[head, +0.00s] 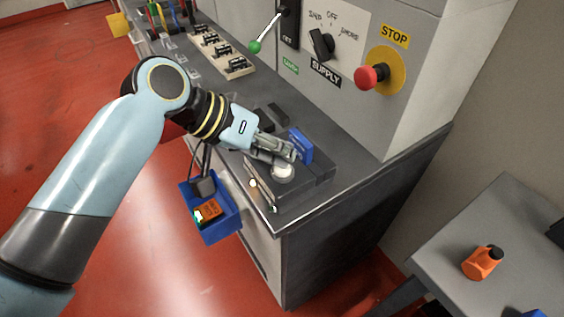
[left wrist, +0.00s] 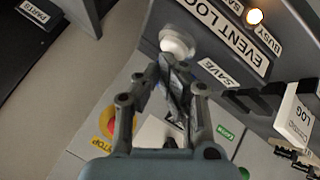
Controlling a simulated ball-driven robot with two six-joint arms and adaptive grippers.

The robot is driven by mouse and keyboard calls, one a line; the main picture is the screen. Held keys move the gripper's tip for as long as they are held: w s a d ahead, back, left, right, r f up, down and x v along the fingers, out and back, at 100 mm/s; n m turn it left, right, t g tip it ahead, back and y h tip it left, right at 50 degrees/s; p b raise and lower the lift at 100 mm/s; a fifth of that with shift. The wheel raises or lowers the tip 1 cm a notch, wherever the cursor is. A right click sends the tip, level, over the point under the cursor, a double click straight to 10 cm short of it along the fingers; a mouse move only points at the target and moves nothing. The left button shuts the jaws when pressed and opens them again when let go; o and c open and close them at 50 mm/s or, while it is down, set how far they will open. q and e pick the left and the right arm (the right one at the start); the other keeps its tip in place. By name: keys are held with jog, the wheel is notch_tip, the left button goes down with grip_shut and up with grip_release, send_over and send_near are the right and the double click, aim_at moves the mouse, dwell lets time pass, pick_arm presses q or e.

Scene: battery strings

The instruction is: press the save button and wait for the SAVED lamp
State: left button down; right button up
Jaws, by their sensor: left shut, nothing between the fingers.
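The dark event log box (head: 262,188) sits on the bench end. Its round white save button (head: 283,172) shows in the head view, and also in the left wrist view (left wrist: 177,42) beside the SAVE label (left wrist: 216,73). My left gripper (head: 290,154) is shut and empty, its fingertips right at the button; I cannot tell whether they touch it. The BUSY lamp (left wrist: 254,16) glows warm. It also shows as a small lit spot in the head view (head: 253,183). No lamp labelled SAVED can be read. My right gripper is not in view.
A red stop button (head: 371,77) and SUPPLY knob (head: 321,44) are on the cabinet. A blue bin (head: 222,232) hangs at the bench front. A side table (head: 440,250) holds an orange bottle (head: 482,262).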

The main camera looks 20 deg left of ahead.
pick_arm(q)
jog(key=shift+f, duration=0.15)
jog(key=shift+s+f, duration=0.1)
jog(key=shift+f, duration=0.3)
dwell(0.4)
jog(key=shift+a+r+p, duration=0.1)
jog(key=shift+r+p, duration=0.35)
jog(key=shift+p, duration=0.25)
jog(key=shift+r, duration=0.1)
notch_tip(320, 180, up, 6)
jog(key=p, duration=0.7)
